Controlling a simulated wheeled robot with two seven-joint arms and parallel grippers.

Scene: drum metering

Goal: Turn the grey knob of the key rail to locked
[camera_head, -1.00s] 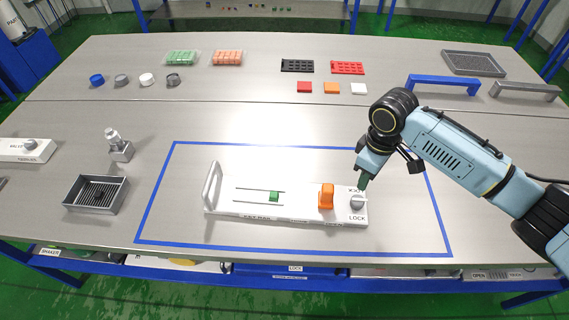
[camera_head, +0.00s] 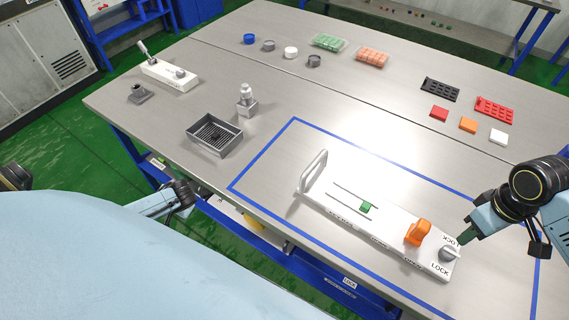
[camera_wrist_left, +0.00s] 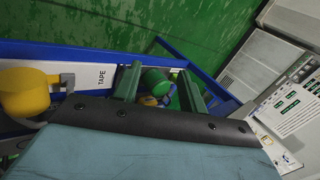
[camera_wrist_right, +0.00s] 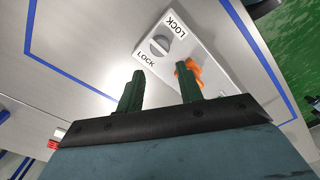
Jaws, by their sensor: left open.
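The key rail (camera_head: 325,205) is a long white block with a handle at its left end, lying inside a blue taped outline. It carries a green slider (camera_head: 367,207) and an orange piece (camera_head: 418,233). The grey knob (camera_head: 447,254) is at its right end, between printed words. In the right wrist view the knob (camera_wrist_right: 158,46) lies just beyond my right gripper's fingertips (camera_wrist_right: 160,70), which are apart and empty. I cannot tell its exact setting. My right gripper (camera_head: 465,239) is right by it in the head view. My left gripper (camera_wrist_left: 157,72) is open and empty, off the table's front.
A grey tray (camera_head: 232,150), a small fitting (camera_head: 246,102) and a white valve block (camera_head: 168,74) are to the left. Caps, a black rack (camera_head: 440,89), a red rack (camera_head: 494,110) and coloured squares lie behind. In the left wrist view, a blue shelf (camera_wrist_left: 95,50) is near.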

